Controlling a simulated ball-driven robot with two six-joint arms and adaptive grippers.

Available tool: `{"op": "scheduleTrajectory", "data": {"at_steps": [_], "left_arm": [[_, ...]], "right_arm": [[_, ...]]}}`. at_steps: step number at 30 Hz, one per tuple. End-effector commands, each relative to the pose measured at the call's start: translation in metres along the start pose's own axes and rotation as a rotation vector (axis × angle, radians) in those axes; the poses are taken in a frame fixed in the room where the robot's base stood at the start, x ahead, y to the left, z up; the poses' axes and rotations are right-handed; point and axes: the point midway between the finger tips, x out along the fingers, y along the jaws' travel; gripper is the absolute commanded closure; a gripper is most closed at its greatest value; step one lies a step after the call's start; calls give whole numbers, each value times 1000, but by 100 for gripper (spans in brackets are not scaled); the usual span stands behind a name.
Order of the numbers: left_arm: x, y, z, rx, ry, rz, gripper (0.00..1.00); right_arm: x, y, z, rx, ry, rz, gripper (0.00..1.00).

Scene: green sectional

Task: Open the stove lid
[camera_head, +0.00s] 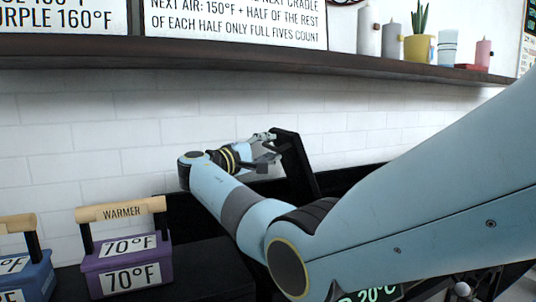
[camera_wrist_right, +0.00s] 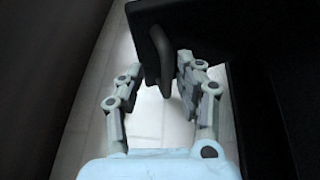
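The stove lid (camera_head: 297,168) is a black panel that stands raised and tilted near the white brick wall in the head view. In the right wrist view a dark panel (camera_wrist_right: 268,70) fills the right side, and a black handle (camera_wrist_right: 162,45) hangs in front of it. My right gripper (camera_head: 267,147) is beside the panel's upper left edge. In the wrist view my right gripper (camera_wrist_right: 157,75) has its fingers spread, with the handle between or just beyond the tips, closer to the right finger. Contact cannot be told. My left gripper is not in view.
A purple 70°F block (camera_head: 128,262) with a tan WARMER handle and a blue block (camera_head: 30,272) stand at lower left. A dark shelf (camera_head: 250,50) with candles and a yellow plant pot (camera_head: 419,48) runs above. My right arm hides much of the stove and its green display (camera_head: 376,294).

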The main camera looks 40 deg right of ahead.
Motion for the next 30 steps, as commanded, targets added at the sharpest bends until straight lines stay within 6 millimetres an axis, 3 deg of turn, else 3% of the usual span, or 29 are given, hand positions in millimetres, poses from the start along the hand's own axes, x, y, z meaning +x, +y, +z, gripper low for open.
{"op": "scheduleTrajectory", "data": {"at_steps": [7,12,30], "left_arm": [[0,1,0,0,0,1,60],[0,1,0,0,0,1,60],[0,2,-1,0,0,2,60]], "right_arm": [[5,55,2,9,-1,5,64],[7,79,3,4,-1,3,64],[8,86,3,-1,-1,0,64]]}}
